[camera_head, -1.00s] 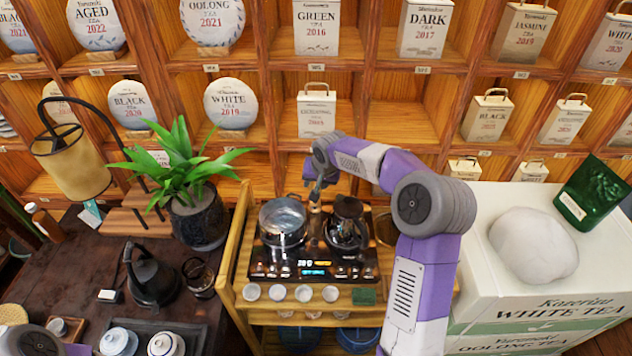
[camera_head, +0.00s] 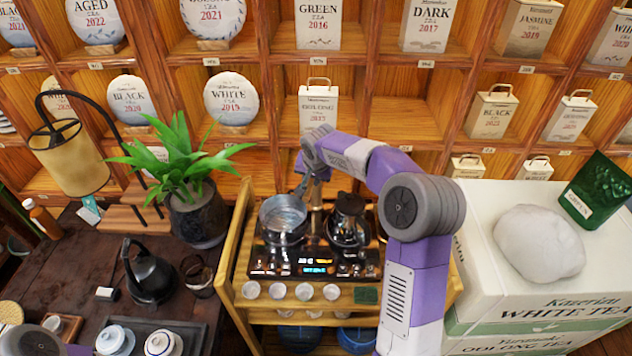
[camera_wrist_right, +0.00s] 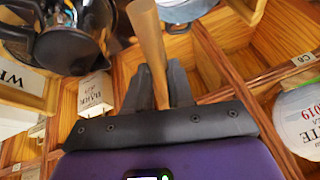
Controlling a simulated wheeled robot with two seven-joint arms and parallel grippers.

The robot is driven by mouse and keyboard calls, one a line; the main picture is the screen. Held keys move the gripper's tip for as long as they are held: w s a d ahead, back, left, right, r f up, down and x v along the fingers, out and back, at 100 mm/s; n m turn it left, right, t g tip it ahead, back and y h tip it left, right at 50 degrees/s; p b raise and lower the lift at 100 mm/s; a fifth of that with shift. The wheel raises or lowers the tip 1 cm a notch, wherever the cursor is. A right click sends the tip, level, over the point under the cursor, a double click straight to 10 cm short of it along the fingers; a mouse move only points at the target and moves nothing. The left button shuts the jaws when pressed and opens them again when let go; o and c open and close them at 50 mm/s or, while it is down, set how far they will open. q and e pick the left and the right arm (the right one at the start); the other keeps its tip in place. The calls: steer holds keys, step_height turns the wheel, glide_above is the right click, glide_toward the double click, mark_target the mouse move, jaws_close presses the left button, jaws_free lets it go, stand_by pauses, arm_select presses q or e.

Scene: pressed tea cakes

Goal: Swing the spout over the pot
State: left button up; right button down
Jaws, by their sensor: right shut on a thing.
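The steel pot (camera_head: 284,218) stands on the left side of the black cooker (camera_head: 312,264), its top open. The spout is a slim brass-coloured tube (camera_wrist_right: 149,40), which runs between my right gripper's dark fingers in the right wrist view. My right gripper (camera_head: 301,186) is shut on this tube, behind and just above the pot's back rim. In the head view only a short brownish upright piece (camera_head: 316,195) shows beside the gripper. The spout's outlet is hard to make out. A grey joint of my left arm shows at the lower left, but its gripper does not.
A dark glass kettle (camera_head: 348,222) stands right of the pot. Small white cups (camera_head: 277,291) line the cart's (camera_head: 238,262) front. A potted plant (camera_head: 196,212) stands close on the left, white tea boxes (camera_head: 500,270) on the right. The shelf wall (camera_head: 405,110) rises behind.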

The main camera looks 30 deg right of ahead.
steer(key=shift+w+a+r+m+g+h+p, duration=0.1)
steer(key=shift+w+a+m+g+h, duration=0.3)
steer(key=shift+w+m, duration=0.6)
steer(key=shift+w+a+f+m+g+h+p, duration=0.15)
steer(key=shift+w+a+m+h, duration=0.4)
steer(key=shift+m, duration=0.8)
steer(key=shift+w+a+r+m+g+h+p, duration=0.15)
steer(key=shift+w+a+m+g+h, duration=0.1)
steer(key=shift+w+a+m, duration=0.65)
steer(key=shift+d+m, duration=0.15)
steer(key=shift+m, duration=0.2)
steer(key=c, duration=1)
jaws_free()
